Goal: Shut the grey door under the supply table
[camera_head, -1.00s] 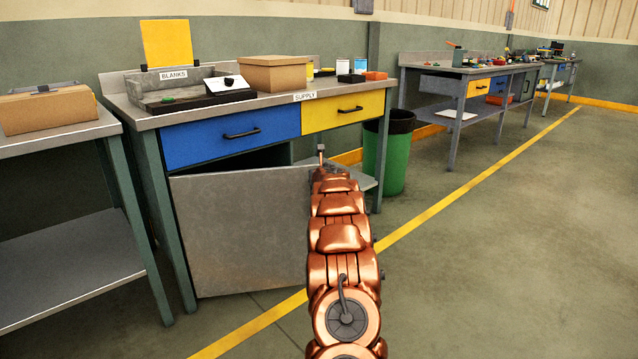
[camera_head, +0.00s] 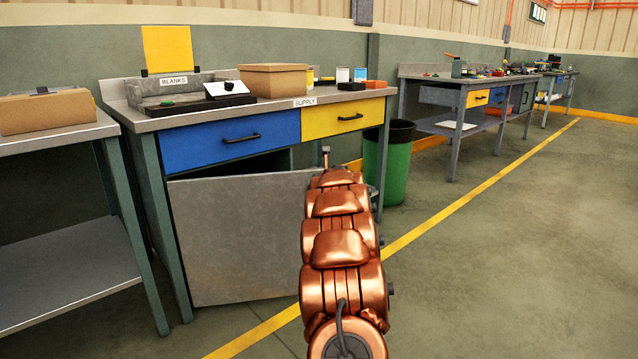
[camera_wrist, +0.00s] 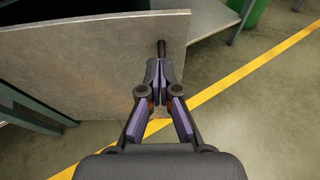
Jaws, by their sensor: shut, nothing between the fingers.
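The grey door (camera_head: 235,240) under the supply table (camera_head: 215,112) stands ajar, hinged at its left side, with a dark gap above it. In the wrist view the door (camera_wrist: 85,85) fills the upper left, and its dark upright handle (camera_wrist: 161,48) is near its free right edge. My gripper (camera_wrist: 160,62) is shut and empty, its fingertips just below the handle in the picture; I cannot tell whether they touch the handle or the door. In the head view my copper arm hides the gripper and the door's right edge.
A blue drawer (camera_head: 190,148) and a yellow drawer (camera_head: 330,118) above the door are closed. A green bin (camera_head: 397,165) stands right of the table. Another bench (camera_head: 60,135) is close on the left. Open floor lies to the right.

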